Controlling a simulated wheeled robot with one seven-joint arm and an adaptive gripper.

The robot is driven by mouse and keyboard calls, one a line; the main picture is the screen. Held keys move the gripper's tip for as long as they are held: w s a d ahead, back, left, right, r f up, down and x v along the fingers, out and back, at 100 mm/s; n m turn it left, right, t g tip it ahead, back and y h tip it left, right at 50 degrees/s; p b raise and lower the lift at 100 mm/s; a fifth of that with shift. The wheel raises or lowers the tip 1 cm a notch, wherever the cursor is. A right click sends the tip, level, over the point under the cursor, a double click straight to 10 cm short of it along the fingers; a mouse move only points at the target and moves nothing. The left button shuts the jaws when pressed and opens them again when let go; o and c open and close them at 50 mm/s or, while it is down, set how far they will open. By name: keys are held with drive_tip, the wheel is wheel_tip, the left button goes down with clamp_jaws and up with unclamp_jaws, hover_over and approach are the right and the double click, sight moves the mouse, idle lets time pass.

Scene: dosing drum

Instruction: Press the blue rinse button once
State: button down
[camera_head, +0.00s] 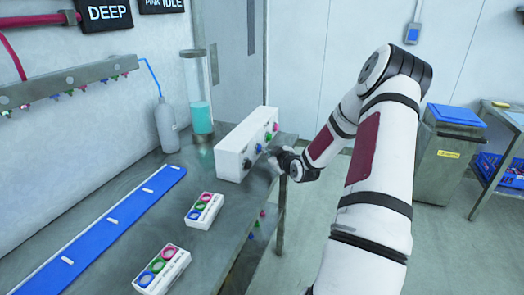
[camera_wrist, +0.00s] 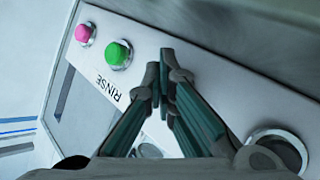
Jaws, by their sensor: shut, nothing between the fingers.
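A white control box (camera_head: 240,146) stands on the bench with a row of buttons on its right face. A small blue button (camera_head: 258,148) shows there between the green button and a dark one. My gripper (camera_head: 274,157) is just to the right of this face. In the wrist view my gripper (camera_wrist: 163,82) is shut and empty, its fingertips over the panel beside the word RINSE (camera_wrist: 108,89). No blue button shows in that view; the fingers cover part of the panel. I cannot tell whether the tips touch it.
Two small button boxes (camera_head: 204,211) (camera_head: 162,271) and a blue strip (camera_head: 107,222) lie on the bench. A bottle (camera_head: 167,127) and a cylinder (camera_head: 201,105) stand behind.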

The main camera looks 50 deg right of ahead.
drive_tip(key=shift+s+d+p, duration=0.35)
drive_tip(key=shift+s+p, duration=0.1)
drive_tip(key=shift+s, duration=0.45)
drive_tip(key=s, duration=0.1)
drive_tip(key=s+d+p, duration=0.1)
drive_tip(key=s, duration=0.1)
drive_tip(key=s+d+p, duration=0.1)
drive_tip(key=shift+s, duration=0.3)
drive_tip(key=shift+s+a, duration=0.1)
idle(0.9)
